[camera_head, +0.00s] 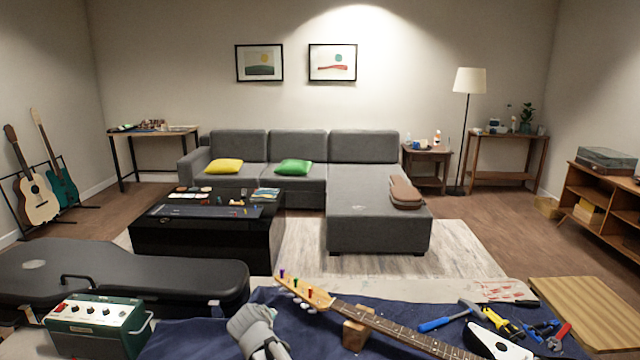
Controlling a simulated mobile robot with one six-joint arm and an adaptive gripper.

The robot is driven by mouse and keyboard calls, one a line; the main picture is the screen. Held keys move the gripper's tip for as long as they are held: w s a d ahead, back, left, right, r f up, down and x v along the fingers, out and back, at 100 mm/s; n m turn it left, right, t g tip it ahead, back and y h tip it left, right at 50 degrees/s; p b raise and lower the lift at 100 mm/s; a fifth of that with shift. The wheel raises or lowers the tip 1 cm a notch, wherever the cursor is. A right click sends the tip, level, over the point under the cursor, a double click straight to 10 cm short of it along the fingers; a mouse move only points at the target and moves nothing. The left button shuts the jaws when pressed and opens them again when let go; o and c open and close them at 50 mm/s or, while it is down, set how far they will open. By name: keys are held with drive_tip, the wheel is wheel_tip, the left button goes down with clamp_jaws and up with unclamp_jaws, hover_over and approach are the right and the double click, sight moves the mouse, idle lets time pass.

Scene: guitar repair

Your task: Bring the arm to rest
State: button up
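My gripper's fingers cannot be made out in the head view. A light grey, jointed-looking shape with dark parts shows at the bottom edge, left of the guitar neck. I cannot tell whether it is part of my arm or a thing on the bench. An electric guitar (395,331) lies across the dark blue cloth (195,340) on the workbench. Its neck rests on a wooden block (355,334), and its headstock points to the upper left.
A blue hammer (445,321), yellow-handled pliers (503,322) and other tools lie right of the neck. A green amplifier (97,325) and black guitar case (120,270) are at left. A wooden board (588,310) is at right. A coffee table (205,235) and grey sofa (375,225) stand beyond.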

drive_tip(key=s+d+m+g+p, duration=0.2)
drive_tip(key=s+d, duration=0.3)
drive_tip(key=d, duration=0.5)
drive_tip(key=s+d+r+m+g+p, duration=0.1)
drive_tip(key=s+d+m+g+p, duration=0.2)
drive_tip(key=s+d, duration=0.3)
drive_tip(key=s+d+m+g+y+p, duration=0.1)
drive_tip(key=s+d+m+g+p, duration=0.2)
drive_tip(key=d, duration=1.2)
drive_tip(key=s+g, duration=0.2)
drive_tip(key=s, duration=0.1)
drive_tip(key=shift+r+m, duration=0.4)
drive_tip(key=shift+w, duration=0.1)
drive_tip(key=shift+w, duration=0.15)
clamp_jaws()
wheel_tip(320, 180, up, 5)
drive_tip(key=p, duration=0.5)
hover_over(392, 330)
drive_tip(key=shift+f, duration=0.15)
drive_tip(key=shift+s+f, duration=0.15)
drive_tip(key=shift+s, duration=0.05)
wheel_tip(392, 330, down, 6)
drive_tip(key=b, duration=0.6)
drive_tip(key=shift+a+f+b, duration=0.1)
drive_tip(key=shift+f+b, duration=0.1)
drive_tip(key=shift+b, duration=0.2)
drive_tip(key=shift+f+b, duration=1.15)
drive_tip(key=shift+b, duration=0.05)
